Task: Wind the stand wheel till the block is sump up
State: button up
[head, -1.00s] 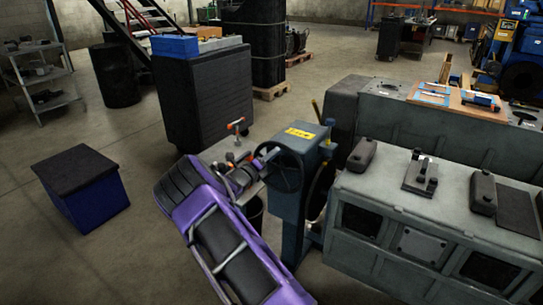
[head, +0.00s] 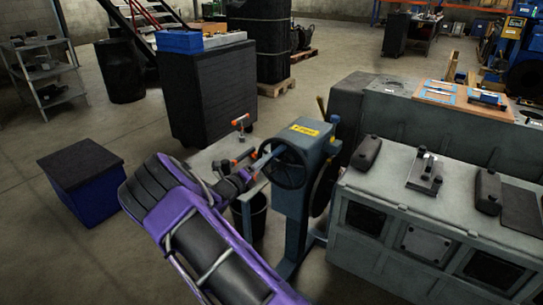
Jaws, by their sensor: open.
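The stand wheel (head: 284,166) is a dark handwheel with spokes on the near left face of the blue-grey stand (head: 291,211), which has a yellow label on top. The engine block (head: 432,228) is a large grey body to the right of the stand, with dark square openings along its near side. My purple arm reaches up from the bottom of the head view. My gripper (head: 256,174) is just left of the wheel, near its rim, and its jaws are open. Whether a finger touches the rim cannot be told.
A small bench (head: 212,156) with orange-ended tools stands behind my arm, and a black bucket (head: 256,216) sits below. A blue box (head: 82,184) with a dark lid is on the floor at left. A dark cabinet (head: 208,98) stands behind. The floor at front left is clear.

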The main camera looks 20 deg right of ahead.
jog(key=v, duration=0.9)
jog(key=shift+s+a, duration=0.1)
jog(key=shift+s, duration=0.05)
jog(key=shift+c, duration=1.1)
jog(key=d+n, duration=0.1)
jog(key=d, duration=0.1)
jog(key=s+d+r+n+t, duration=0.1)
jog(key=d+n, duration=0.2)
jog(key=d, duration=0.1)
jog(key=shift+s+r+y, duration=0.15)
jog(key=shift+r+y, duration=0.15)
jog(key=shift+r, duration=0.05)
grip_shut()
jog(key=s+d+n+t+y, duration=0.2)
jog(key=d+n, duration=0.2)
jog(key=n, duration=0.2)
jog(key=w+d+f+n+b, duration=0.1)
jog(key=w+d, duration=0.3)
jog(key=w, duration=0.6)
jog(key=shift+d+y, duration=0.15)
jog(key=shift+y, duration=0.25)
